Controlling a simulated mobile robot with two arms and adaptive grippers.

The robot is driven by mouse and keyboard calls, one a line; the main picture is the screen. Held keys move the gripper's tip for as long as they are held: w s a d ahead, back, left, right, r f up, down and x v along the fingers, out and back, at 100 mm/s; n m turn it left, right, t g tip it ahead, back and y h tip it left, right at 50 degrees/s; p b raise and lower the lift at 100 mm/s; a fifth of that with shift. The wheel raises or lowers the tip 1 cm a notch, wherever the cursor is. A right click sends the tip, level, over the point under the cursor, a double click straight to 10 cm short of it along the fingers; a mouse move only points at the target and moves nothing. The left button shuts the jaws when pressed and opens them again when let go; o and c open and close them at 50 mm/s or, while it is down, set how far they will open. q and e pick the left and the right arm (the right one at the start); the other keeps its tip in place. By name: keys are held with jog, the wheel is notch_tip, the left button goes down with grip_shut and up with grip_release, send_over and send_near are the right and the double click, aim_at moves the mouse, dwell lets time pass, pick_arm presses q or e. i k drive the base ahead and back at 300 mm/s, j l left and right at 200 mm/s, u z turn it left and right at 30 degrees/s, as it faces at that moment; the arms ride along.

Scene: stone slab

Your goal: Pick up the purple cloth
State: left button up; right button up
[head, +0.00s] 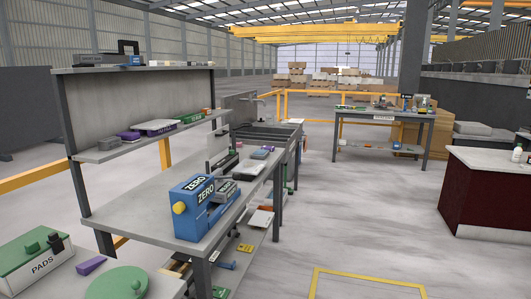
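No item is plainly a cloth at this size. Another small purple item (129,135) sits on the workbench's middle shelf. I cannot tell which is the purple cloth. Neither of my grippers is in view.
A workbench (146,203) with a blue ZERO device (200,207) on it stands ahead left. A second table (375,117) stands farther back, and a dark red counter (480,200) is at the right. The grey floor (365,225) between them is clear.

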aim_at(271, 148)
jog(key=i+l+z, duration=0.1)
jog(key=i+z, duration=0.15)
jog(key=i, duration=0.4)
jog(key=i+z, duration=0.15)
jog(key=i, duration=2.4)
